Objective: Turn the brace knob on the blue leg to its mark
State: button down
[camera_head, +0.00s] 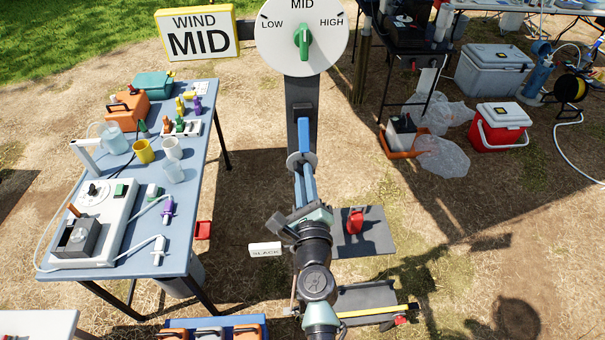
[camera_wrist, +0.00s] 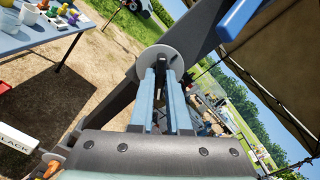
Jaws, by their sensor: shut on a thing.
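My gripper (camera_head: 302,160) reaches up from the bottom of the head view to a pale grey disc (camera_head: 311,158) on a dark upright post. In the wrist view my two pale blue fingers (camera_wrist: 165,72) meet the disc (camera_wrist: 146,64) and are shut on the brace knob at its middle. The fingers hide most of the knob, and I cannot make out its mark. A blue bar (camera_wrist: 240,17), perhaps part of the blue leg, shows at the top right of the wrist view. A white SLACK sign (camera_head: 265,249) is left of my wrist.
Above is a WIND MID sign (camera_head: 197,33) and a white dial (camera_head: 277,41) with a green pointer at MID. A blue-grey table (camera_head: 205,120) with cups and instruments stands left. A red cooler (camera_head: 501,128) is at right.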

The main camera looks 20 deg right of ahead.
jog(key=shift+m, duration=0.3)
jog(key=m, duration=0.7)
jog(key=shift+m, duration=0.3)
jog(key=c, duration=0.8)
grip_release()
jog(key=v, duration=1.3)
jog(key=shift+b, duration=0.3)
